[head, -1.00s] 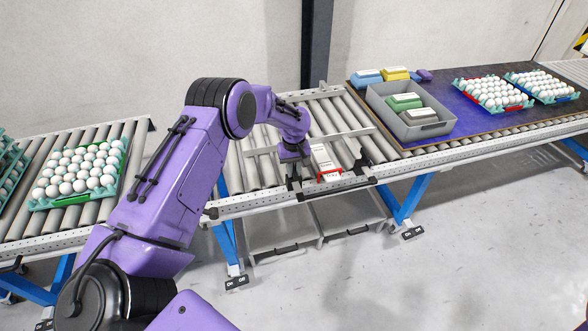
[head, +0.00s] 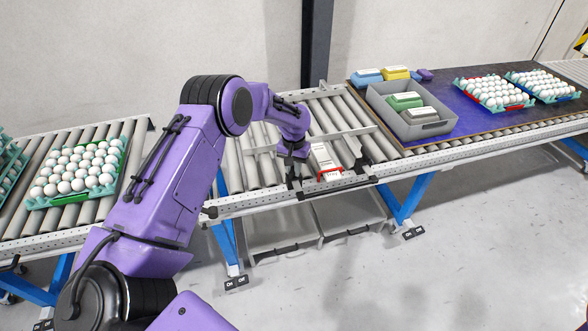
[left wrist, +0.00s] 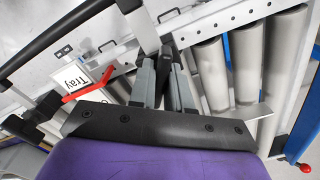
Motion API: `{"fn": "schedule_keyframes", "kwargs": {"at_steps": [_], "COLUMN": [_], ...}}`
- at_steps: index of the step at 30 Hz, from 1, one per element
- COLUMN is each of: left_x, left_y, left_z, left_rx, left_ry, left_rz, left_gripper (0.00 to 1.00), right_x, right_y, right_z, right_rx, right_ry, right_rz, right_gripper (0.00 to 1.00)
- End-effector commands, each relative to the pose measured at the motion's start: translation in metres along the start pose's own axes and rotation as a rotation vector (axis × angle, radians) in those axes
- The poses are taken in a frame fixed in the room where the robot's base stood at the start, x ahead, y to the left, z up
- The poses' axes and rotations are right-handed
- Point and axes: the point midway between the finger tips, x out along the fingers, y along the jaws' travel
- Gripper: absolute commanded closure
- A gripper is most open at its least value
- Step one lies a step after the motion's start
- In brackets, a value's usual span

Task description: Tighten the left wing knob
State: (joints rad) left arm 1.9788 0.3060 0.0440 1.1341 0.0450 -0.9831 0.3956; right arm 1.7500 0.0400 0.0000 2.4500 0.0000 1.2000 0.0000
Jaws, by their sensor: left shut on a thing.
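My left gripper (head: 295,182) is at the front rail of the middle conveyor, just left of the white and red tray label holder (head: 329,172). In the left wrist view its grey fingers (left wrist: 163,62) are closed together at the rail. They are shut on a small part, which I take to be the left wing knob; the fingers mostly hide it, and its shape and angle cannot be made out. The label holder (left wrist: 90,82), with "Tray" on it, also shows there, to the left of the fingers. My right gripper is not in view.
A black bracket (head: 350,182) sits on the rail right of the label. On the right conveyor are a grey bin (head: 408,128) with cartons and trays of white eggs (head: 492,92). Another egg tray (head: 78,172) is on the left conveyor. A metal guide frame crosses the middle rollers.

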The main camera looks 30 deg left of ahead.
Motion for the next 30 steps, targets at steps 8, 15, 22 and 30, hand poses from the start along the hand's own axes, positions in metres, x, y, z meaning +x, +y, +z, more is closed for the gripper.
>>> {"fn": "schedule_keyframes", "kwargs": {"at_steps": [8,15,22,30], "left_x": [0.001,0.001,0.001,0.001], "left_y": [0.000,0.001,0.001,0.002], "left_z": [-0.001,-0.001,0.000,0.000], "left_rx": [0.258,0.487,0.689,0.865], "left_ry": [0.003,0.002,0.002,0.002], "left_rz": [0.002,0.001,0.002,0.002], "left_gripper": [1.00,1.00,1.00,1.00], "right_x": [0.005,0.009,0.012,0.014], "right_y": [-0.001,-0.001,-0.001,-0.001], "right_z": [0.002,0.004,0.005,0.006], "right_rx": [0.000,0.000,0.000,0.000], "right_ry": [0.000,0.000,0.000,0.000], "right_rz": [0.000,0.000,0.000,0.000], "right_gripper": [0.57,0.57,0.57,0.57]}}
